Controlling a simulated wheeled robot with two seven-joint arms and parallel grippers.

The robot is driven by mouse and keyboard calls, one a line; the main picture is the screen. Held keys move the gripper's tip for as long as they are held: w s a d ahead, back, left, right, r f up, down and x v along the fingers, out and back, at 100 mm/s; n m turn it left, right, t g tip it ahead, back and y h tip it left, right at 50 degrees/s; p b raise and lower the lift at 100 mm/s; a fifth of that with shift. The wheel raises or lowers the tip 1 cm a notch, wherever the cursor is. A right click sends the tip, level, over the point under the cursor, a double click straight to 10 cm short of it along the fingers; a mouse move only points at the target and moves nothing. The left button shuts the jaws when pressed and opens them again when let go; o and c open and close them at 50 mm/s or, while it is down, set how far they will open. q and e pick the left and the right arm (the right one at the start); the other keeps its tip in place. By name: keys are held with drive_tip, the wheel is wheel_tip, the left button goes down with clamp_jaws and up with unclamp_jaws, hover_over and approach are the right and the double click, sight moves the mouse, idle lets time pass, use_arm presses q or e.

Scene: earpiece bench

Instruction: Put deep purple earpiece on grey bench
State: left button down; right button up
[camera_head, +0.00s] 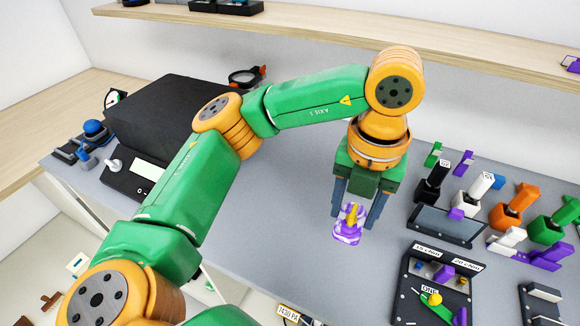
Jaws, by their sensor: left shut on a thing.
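My left gripper (355,213) points down over the grey bench (270,230), right of the middle in the head view. It is shut on the deep purple earpiece (347,232), which has whitish patches and a yellow-gold part on top. The earpiece sits between the fingertips. I cannot tell whether it touches the bench or hangs just above it. My right gripper is not in view.
A black box device (165,110) stands at the back left. A black case (410,290) with small parts lies at the front right. The bench left of my gripper is clear.

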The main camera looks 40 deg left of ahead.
use_arm(q)
drive_tip(key=w+a+f+p, duration=0.1)
drive_tip(key=a+f, duration=0.1)
drive_tip(key=a, duration=0.1)
drive_tip(key=w+a+f+p, duration=0.1)
drive_tip(key=w+a+f, duration=0.1)
drive_tip(key=a+f, duration=0.1)
drive_tip(key=w+a+f+p, duration=0.1)
drive_tip(key=a+f, duration=0.2)
drive_tip(key=a, duration=0.1)
drive_tip(key=shift+w+f, duration=0.2)
drive_tip(key=shift+w, duration=0.2)
wheel_tip(320, 180, down, 3)
drive_tip(key=shift+w+d+r+p, duration=0.1)
drive_tip(key=shift+r+p, duration=0.05)
drive_tip(key=shift+p, duration=0.7)
drive_tip(key=shift+f, duration=0.35)
drive_tip(key=shift+f+b, duration=0.2)
drive_tip(key=shift+b, duration=0.1)
drive_tip(key=shift+c, duration=1.3)
unclamp_jaws()
drive_tip(key=shift+r, duration=0.1)
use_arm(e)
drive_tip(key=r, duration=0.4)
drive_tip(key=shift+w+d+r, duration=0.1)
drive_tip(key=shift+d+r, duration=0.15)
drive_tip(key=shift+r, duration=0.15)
